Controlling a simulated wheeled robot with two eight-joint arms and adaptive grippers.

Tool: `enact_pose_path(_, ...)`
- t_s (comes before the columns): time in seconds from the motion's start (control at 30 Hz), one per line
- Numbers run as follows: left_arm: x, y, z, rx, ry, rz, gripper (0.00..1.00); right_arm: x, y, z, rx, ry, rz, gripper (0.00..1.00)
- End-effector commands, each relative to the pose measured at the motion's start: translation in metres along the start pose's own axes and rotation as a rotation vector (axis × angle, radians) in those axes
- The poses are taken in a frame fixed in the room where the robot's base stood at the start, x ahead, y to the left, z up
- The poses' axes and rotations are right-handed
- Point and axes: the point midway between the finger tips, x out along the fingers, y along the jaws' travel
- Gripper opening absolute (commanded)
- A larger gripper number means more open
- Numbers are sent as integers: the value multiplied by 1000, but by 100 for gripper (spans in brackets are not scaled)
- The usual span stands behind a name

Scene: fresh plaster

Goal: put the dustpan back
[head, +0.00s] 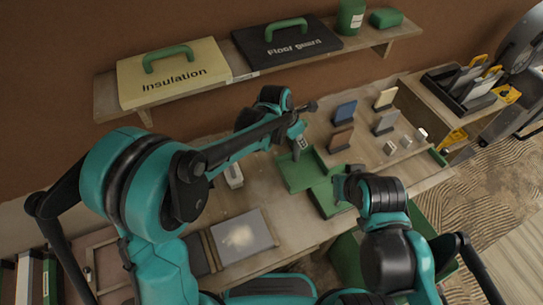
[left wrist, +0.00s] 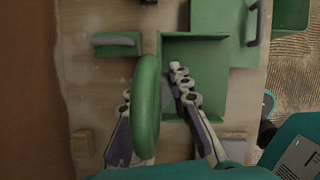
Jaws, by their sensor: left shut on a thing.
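The dustpan, a green shallow pan (head: 297,174), is below my left gripper on the workbench in the head view. In the left wrist view its open tray (left wrist: 195,70) is ahead of the fingers. A rounded green handle (left wrist: 147,105) rises between the fingers of my left gripper (left wrist: 160,125), which is shut on it. In the head view this gripper (head: 298,135) is above the pan. Whether the pan touches the bench is unclear. My right gripper (head: 346,184) is dark, beside a larger green piece (head: 327,196); its fingers are not clear.
A wall shelf (head: 215,84) holds an Insulation case (head: 172,72) and a Floor guard case (head: 285,42). Several small upright boards, including a blue one (head: 344,112), stand right of my left gripper. A grey board (head: 242,236) lies at the bench's front.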

Motion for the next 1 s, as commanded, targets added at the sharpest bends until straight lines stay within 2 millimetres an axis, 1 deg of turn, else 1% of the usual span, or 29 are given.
enact_pose_path(0.07, 4, 7, -6, -3, 0, 1, 0, 2, 0, 2, 0, 0, 0, 0)
enact_pose_path(0.17, 12, 25, -19, -6, -1, 2, 0, 6, 0, 4, 0, 0, 0, 0)
enact_pose_path(0.4, 33, 75, -57, -6, -1, 2, 0, 16, 0, 12, 0, 0, 0, 0)
enact_pose_path(0.5, 39, 90, -69, -4, 0, 2, 0, 19, 0, 13, 0, 0, 0, 0)
enact_pose_path(0.6, 42, 99, -75, -1, 0, 1, 0, 20, 0, 14, 0, 0, 0, 0)
enact_pose_path(0.77, 48, 102, -80, -1, 0, 0, 0, 22, 0, 16, 0, 0, 0, 0)
enact_pose_path(0.93, 73, 102, -90, 0, 0, 0, 0, 29, 0, 21, 0, 0, 0, 0)
enact_pose_path(1.0, 80, 102, -93, 0, 0, 0, 0, 31, 0, 22, 0, 0, 0, 0)
